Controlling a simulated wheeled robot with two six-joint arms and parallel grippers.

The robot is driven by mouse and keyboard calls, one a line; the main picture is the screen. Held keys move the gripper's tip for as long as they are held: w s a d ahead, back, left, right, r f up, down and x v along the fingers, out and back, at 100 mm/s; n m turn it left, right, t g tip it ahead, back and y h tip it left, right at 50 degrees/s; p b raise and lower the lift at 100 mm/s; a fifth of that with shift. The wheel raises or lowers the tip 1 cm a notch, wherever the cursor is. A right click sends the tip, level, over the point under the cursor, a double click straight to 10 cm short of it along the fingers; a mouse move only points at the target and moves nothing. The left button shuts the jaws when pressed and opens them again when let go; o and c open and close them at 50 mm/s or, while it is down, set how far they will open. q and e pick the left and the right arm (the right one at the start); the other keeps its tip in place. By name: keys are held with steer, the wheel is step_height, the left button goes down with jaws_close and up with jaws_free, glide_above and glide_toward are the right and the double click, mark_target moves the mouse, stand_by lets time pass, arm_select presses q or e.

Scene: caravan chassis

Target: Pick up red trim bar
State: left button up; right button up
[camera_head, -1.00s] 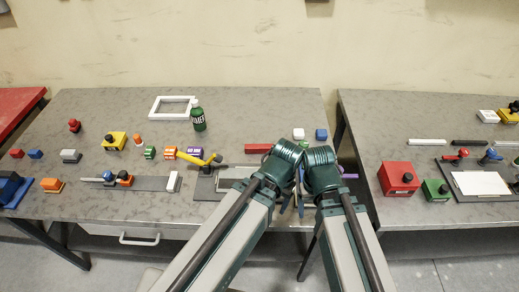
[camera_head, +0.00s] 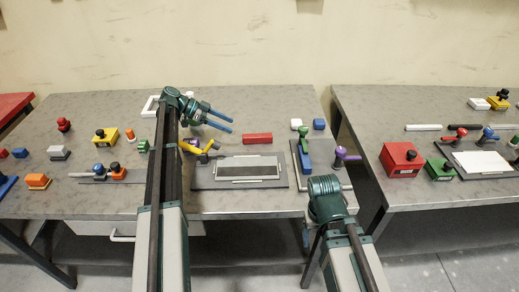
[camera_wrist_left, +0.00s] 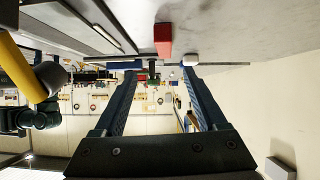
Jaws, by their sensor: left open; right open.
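The red trim bar (camera_head: 257,139) lies flat on the left table, behind the grey plate with the framed panel. In the left wrist view, the red bar (camera_wrist_left: 163,40) appears above the fingertips, roughly between them sideways. My left gripper (camera_head: 218,122) has its blue fingers pointing right, to the left of the bar and apart from it. In its wrist view the left gripper (camera_wrist_left: 160,73) is open with nothing between the fingers. My right gripper (camera_head: 328,192) is at the table's front right; its jaws are mostly hidden and I see nothing held.
The grey plate with panel (camera_head: 239,171) lies in front of the bar. A yellow-handled tool (camera_head: 200,147) is left of it. White (camera_head: 296,124) and blue (camera_head: 319,124) blocks stand to the right. A purple-topped piece (camera_head: 343,154) stands near my right gripper.

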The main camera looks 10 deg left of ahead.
arm_select(q)
steer(key=a, duration=0.2)
steer(key=b, duration=0.4)
glide_toward(256, 135)
steer(key=shift+w+d+f+t, duration=0.15)
steer(key=shift+d+f, duration=0.4)
steer(key=shift+d, duration=0.05)
steer(key=shift+w+d+f+t, duration=0.1)
steer(key=shift+d+f+t, duration=0.05)
steer(key=shift+d+f, duration=0.5)
steer(key=shift+w+d, duration=0.1)
steer(key=shift+d, duration=0.15)
steer(key=shift+b+x, duration=1.25)
steer(key=shift+x, duration=1.35)
steer(key=shift+d+r, duration=0.15)
steer(key=shift+r, duration=0.05)
jaws_close()
